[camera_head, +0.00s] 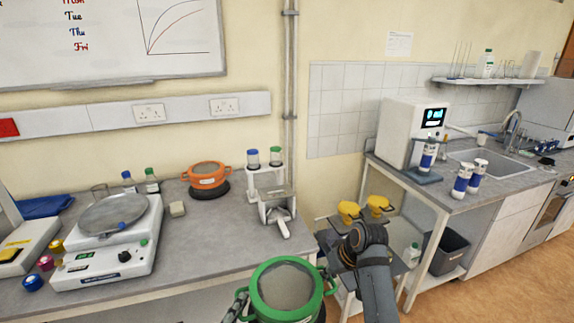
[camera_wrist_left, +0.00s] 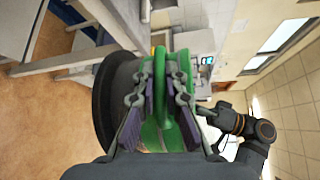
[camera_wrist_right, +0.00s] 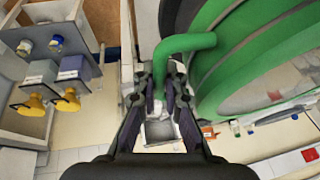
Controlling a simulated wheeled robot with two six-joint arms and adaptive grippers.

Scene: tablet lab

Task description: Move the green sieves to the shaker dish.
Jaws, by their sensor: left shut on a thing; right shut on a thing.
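The green sieves (camera_head: 287,287), a round stack with a green rim and grey mesh, are at the bottom middle of the head view, in front of the bench edge. My left gripper (camera_wrist_left: 160,78) is shut on one green handle of the stack. My right gripper (camera_wrist_right: 160,88) is shut on the other green handle, with the green rings (camera_wrist_right: 235,55) beside it. In the head view the stack looks about level, and its underside is hidden. The shaker dish (camera_head: 112,214) is a grey round dish on the white shaker (camera_head: 108,255) at the left of the bench; it looks empty.
An orange sieve (camera_head: 206,174) stands on a dark base at the back of the bench. A white rack (camera_head: 265,180) with bottles and a clear-walled tray (camera_head: 275,205) are right of it. Small coloured jars (camera_head: 46,262) lie left of the shaker. The bench front between is clear.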

